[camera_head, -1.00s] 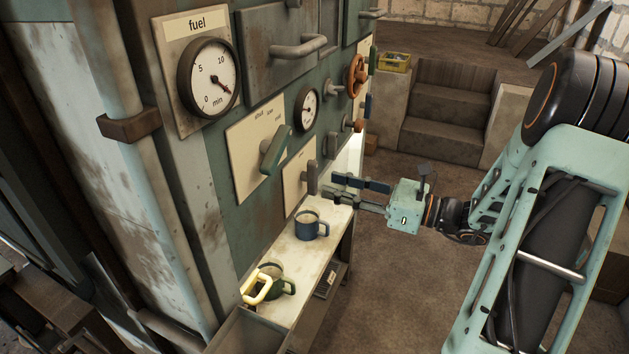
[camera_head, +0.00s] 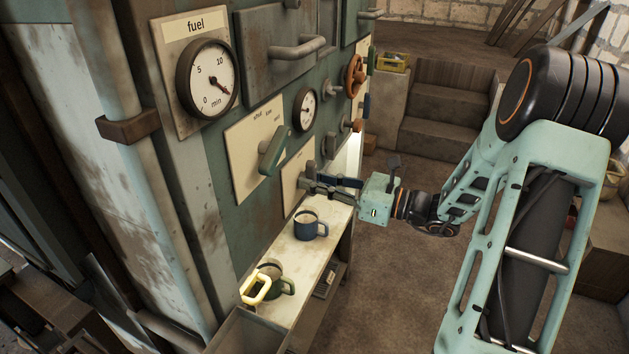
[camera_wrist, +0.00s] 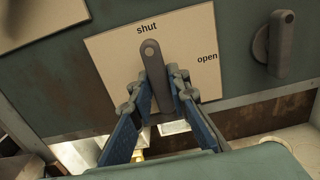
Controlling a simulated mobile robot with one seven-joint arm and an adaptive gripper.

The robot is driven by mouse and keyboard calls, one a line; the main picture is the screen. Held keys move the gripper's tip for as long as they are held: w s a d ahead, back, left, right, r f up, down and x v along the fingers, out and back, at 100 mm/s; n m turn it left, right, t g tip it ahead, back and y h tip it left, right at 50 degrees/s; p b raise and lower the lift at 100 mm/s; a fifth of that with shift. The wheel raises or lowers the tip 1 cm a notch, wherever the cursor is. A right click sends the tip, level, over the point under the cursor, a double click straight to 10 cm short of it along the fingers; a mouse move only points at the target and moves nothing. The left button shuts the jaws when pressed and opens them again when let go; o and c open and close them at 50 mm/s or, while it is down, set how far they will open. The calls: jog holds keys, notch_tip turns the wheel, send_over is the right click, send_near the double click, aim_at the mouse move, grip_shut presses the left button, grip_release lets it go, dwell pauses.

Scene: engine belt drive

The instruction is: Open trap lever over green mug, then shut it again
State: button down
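In the head view a dark green mug (camera_head: 281,285) stands on the pale shelf, beside a yellow mug (camera_head: 256,289). My gripper (camera_head: 312,180) is at a small lever plate higher up and further along the panel. In the wrist view this plate (camera_wrist: 108,60) reads "shut" at the top and "open" at the right. Its grey lever (camera_wrist: 150,50) has its rounded end just below "shut". My gripper's fingers (camera_wrist: 159,73) are apart, one on each side of the lever. I cannot tell whether they touch it. The lever's lower part is partly hidden.
A blue mug (camera_head: 309,226) stands on the shelf (camera_head: 300,257) below my gripper. A green lever (camera_head: 273,150) sticks out from a neighbouring plate. Another grey lever (camera_wrist: 279,45) is right of the plate in the wrist view. Open floor lies right of the shelf.

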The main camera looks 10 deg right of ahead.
jog(key=shift+r+m+p, duration=0.15)
jog(key=shift+m+p, duration=0.15)
jog(key=shift+p, duration=0.35)
jog(key=m+p, duration=0.2)
jog(key=p, duration=0.1)
jog(key=shift+r, duration=0.2)
jog(key=m+p, duration=0.5)
jog(key=p, duration=0.2)
jog(key=shift+s, duration=0.15)
jog(key=m+p, duration=0.4)
jog(key=shift+a+m, duration=0.1)
jog(key=shift+m, duration=0.3)
jog(key=shift+f+m+p, duration=0.15)
jog(key=shift+m+p, duration=0.8)
jog(key=shift+m, duration=0.85)
jog(key=c, duration=1.9)
grip_release()
